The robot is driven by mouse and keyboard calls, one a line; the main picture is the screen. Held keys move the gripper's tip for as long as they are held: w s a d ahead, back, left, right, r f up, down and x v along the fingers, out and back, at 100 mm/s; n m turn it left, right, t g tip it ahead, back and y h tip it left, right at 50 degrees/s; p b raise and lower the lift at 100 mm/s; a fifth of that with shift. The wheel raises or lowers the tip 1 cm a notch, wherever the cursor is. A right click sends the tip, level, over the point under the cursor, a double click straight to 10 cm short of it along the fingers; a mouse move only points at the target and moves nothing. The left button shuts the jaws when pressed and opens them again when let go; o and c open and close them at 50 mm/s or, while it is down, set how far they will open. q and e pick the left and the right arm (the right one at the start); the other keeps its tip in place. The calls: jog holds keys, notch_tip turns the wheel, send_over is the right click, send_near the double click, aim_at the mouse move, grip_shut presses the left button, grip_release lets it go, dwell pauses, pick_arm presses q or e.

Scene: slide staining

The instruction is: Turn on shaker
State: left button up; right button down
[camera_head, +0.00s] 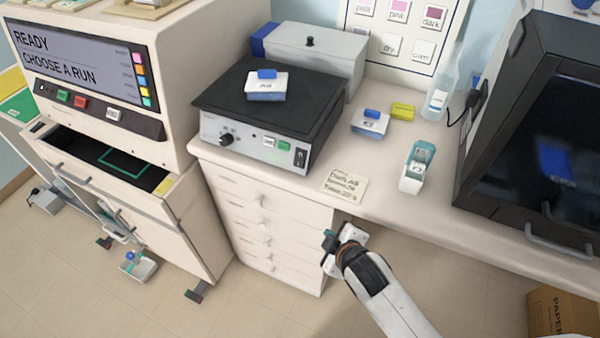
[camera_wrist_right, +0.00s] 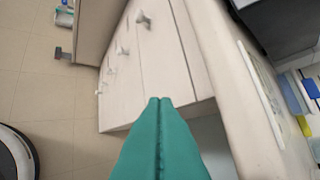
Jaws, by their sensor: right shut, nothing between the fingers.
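The shaker (camera_head: 255,150) stands on the bench, a grey box with a black platform (camera_head: 220,95) on top. Its front panel has a black knob (camera_head: 227,139) at the left, a small green-marked control (camera_head: 283,146) and a black rocker switch (camera_head: 300,157) at the right. I cannot tell the switch position. A blue-and-white dish (camera_head: 266,90) labelled A8 sits on the platform. My right gripper (camera_head: 328,241) is shut and empty, in front of the bench edge and below the shaker. Its green fingers (camera_wrist_right: 158,101) meet in the right wrist view. My left gripper is out of view.
A note card (camera_head: 343,188) lies right of the shaker. A blue-lidded dish (camera_head: 370,124), a yellow block (camera_head: 402,111) and a teal-topped container (camera_head: 416,168) stand farther right. A dark-fronted cabinet (camera_head: 530,130) bounds the right. Drawers (camera_head: 262,225) with knobs are below the bench.

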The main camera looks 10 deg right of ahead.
jog(key=w+a+r+n+t+y, duration=0.1)
jog(key=a+r+n+t+y, duration=0.1)
jog(key=r, duration=1.2)
jog(key=a+n+t, duration=0.1)
jog(key=a+n, duration=0.1)
jog(key=n, duration=0.1)
jog(key=shift+a+r+y, duration=0.2)
jog(key=shift+a+y, duration=0.1)
jog(key=shift+a, duration=0.1)
jog(key=shift+w, duration=0.15)
jog(key=p, duration=0.1)
send_near(294, 164)
jog(key=w+a, duration=0.2)
jog(key=a, duration=0.2)
jog(key=shift+w+d+f+p, duration=0.2)
jog(key=shift+w+d+f, duration=0.35)
jog(key=shift+w, duration=0.2)
jog(key=shift+w+d+f+p, duration=0.15)
jog(key=shift+w+d+f, duration=0.35)
jog(key=shift+w, duration=0.25)
jog(key=shift+f, duration=0.1)
